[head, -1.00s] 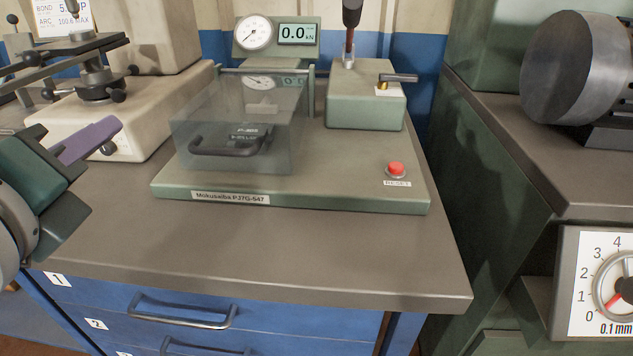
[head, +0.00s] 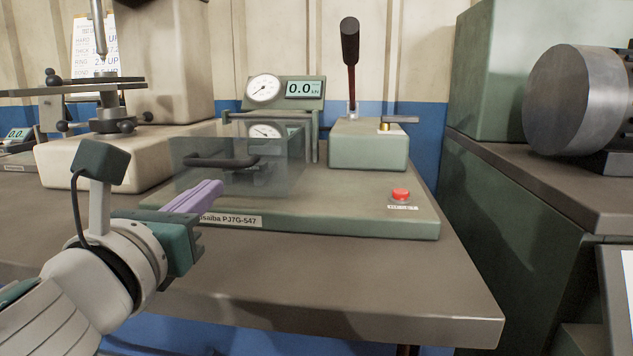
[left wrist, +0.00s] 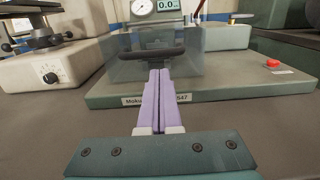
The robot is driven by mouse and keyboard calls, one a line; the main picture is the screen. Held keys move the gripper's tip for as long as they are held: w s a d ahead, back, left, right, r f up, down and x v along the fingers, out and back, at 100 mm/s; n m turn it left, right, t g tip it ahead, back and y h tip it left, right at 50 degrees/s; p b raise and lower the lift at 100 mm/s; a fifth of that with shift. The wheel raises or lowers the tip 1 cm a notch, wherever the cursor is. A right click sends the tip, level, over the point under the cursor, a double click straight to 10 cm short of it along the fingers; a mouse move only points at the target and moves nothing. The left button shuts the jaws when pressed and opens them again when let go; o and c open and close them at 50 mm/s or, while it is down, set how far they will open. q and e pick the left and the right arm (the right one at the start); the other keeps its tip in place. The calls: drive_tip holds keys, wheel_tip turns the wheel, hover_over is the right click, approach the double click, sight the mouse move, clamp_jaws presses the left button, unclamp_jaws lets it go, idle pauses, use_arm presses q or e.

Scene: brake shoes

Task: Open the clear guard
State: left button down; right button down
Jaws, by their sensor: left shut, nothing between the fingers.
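The clear guard (head: 285,170) is a smoky see-through box on the green machine base (head: 335,217), and it is down. Its dark bar handle (head: 222,161) is on the front face; the handle also shows in the left wrist view (left wrist: 150,53). My left gripper (head: 220,186) has purple fingers pressed together with nothing between them. It is in front of and a little below the handle, seemingly short of it. In the left wrist view the purple fingers (left wrist: 156,72) point at the guard's front below the handle. My right gripper is not in view.
A dial gauge (head: 263,89) and a 0.0 display (head: 304,89) stand behind the guard. A red button (head: 400,195) and a lever (head: 350,50) are to its right. A cream machine (head: 75,165) stands left. The bench front (head: 390,290) is clear.

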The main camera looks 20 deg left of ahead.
sight(249, 152)
use_arm(q)
drive_tip(key=shift+x, duration=1.2)
